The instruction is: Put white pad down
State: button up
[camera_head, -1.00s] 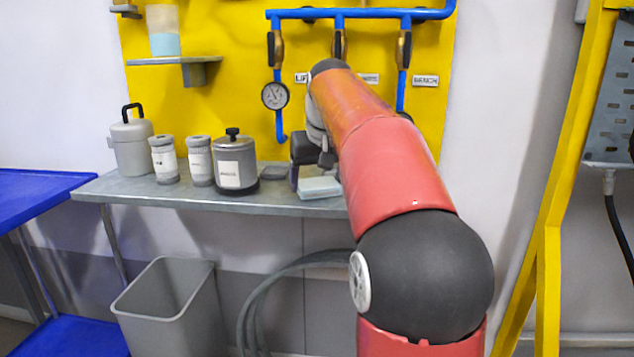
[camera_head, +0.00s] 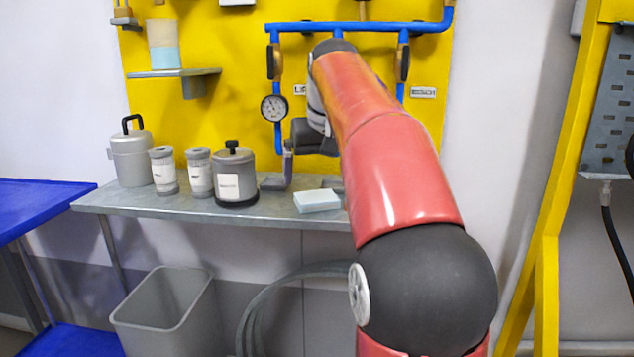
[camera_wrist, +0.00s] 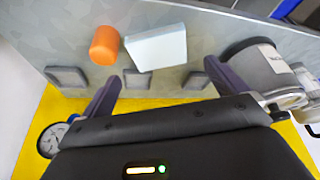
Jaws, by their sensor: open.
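The white pad (camera_head: 317,201) is a flat, pale block lying on the grey bench (camera_head: 268,210) near its front edge. It also shows in the wrist view (camera_wrist: 157,48), lying flat beyond my fingertips. My gripper (camera_wrist: 165,82) is open, its two dark purple fingers spread wide with nothing between them. In the head view, one finger of my gripper (camera_head: 288,172) shows above and behind the pad, apart from it; the other finger is hidden.
A lidded grey pot (camera_head: 235,178) and several other containers stand left on the bench. Several dark square pads (camera_wrist: 137,79) lie along the back. Blue pipes (camera_head: 350,27) and a gauge (camera_head: 273,108) are on the yellow wall panel.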

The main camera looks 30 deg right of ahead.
jog(key=v, duration=0.6)
jog(key=s+a+f+n, duration=0.1)
jog(key=s+a+f, duration=0.6)
jog(key=s+a, duration=0.15)
jog(key=s+a+f, duration=0.3)
jog(key=s+f, duration=0.4)
jog(key=f, duration=0.3)
jog(key=s+a+f+n+t+y, duration=0.1)
jog(key=s+a+f, duration=0.2)
jog(key=s+f, duration=0.3)
notch_tip(320, 180, down, 4)
jog(key=shift+s+f, duration=0.2)
jog(key=shift+s, duration=0.2)
jog(key=shift+c, duration=0.5)
dwell(2.4)
